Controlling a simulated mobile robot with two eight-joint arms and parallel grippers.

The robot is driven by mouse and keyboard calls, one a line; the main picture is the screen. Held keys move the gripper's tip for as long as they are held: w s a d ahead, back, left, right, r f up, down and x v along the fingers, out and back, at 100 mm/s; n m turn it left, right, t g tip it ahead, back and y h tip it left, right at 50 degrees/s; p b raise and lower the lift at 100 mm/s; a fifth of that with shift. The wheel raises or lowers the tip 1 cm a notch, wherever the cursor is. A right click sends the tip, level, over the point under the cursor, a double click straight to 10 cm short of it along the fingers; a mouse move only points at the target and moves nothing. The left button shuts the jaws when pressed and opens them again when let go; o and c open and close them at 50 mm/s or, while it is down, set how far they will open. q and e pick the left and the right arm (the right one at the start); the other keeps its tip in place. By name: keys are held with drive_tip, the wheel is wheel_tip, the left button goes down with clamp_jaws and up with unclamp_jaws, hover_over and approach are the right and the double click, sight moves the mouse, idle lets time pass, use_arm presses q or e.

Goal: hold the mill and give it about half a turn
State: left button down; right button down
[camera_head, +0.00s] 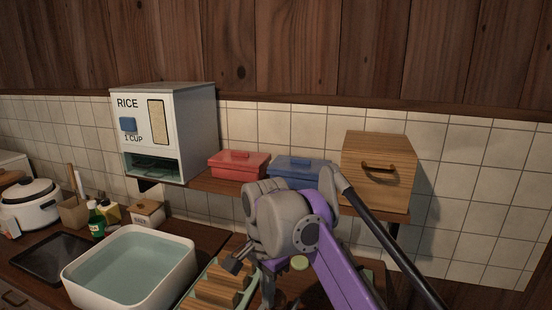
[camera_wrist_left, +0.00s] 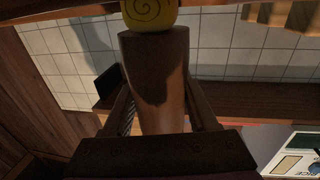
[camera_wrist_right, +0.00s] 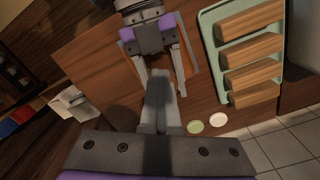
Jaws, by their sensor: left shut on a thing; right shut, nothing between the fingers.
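The mill shows in the left wrist view as a brown tapering body (camera_wrist_left: 155,65) with a yellow end (camera_wrist_left: 150,14) marked by a dark spiral. My left gripper (camera_wrist_left: 158,105) is shut on the body, one finger on each side. The yellow end sticks out beyond the fingers. In the right wrist view my right gripper (camera_wrist_right: 160,80) is shut and empty, its fingers just in front of my left gripper (camera_wrist_right: 162,62). I cannot make out the mill there or in the head view, where my purple arm blocks the middle.
A green tray (camera_wrist_right: 207,50) of wooden blocks lies beside the grippers, near a pale green disc (camera_wrist_right: 195,127) and a white disc (camera_wrist_right: 218,120). A water basin (camera_head: 70,285) stands left. The shelf above holds a rice dispenser (camera_head: 198,120), red box (camera_head: 238,168), blue box (camera_head: 290,166) and wooden box (camera_head: 372,185).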

drive_tip(key=shift+w+a, duration=0.2)
drive_tip(key=shift+w, duration=0.05)
drive_tip(key=shift+w+a, duration=0.2)
drive_tip(key=shift+w, duration=0.35)
drive_tip(key=shift+a, duration=0.2)
drive_tip(key=shift+s+a, duration=0.2)
drive_tip(key=shift+a, duration=0.1)
wheel_tip(320, 180, up, 7)
drive_tip(key=s+d, duration=0.1)
drive_tip(key=d, duration=0.1)
wheel_tip(320, 180, down, 7)
drive_tip(key=shift+s+a, duration=0.15)
drive_tip(key=shift+s, duration=0.1)
idle(0.7)
drive_tip(key=shift+w, duration=0.15)
idle(0.6)
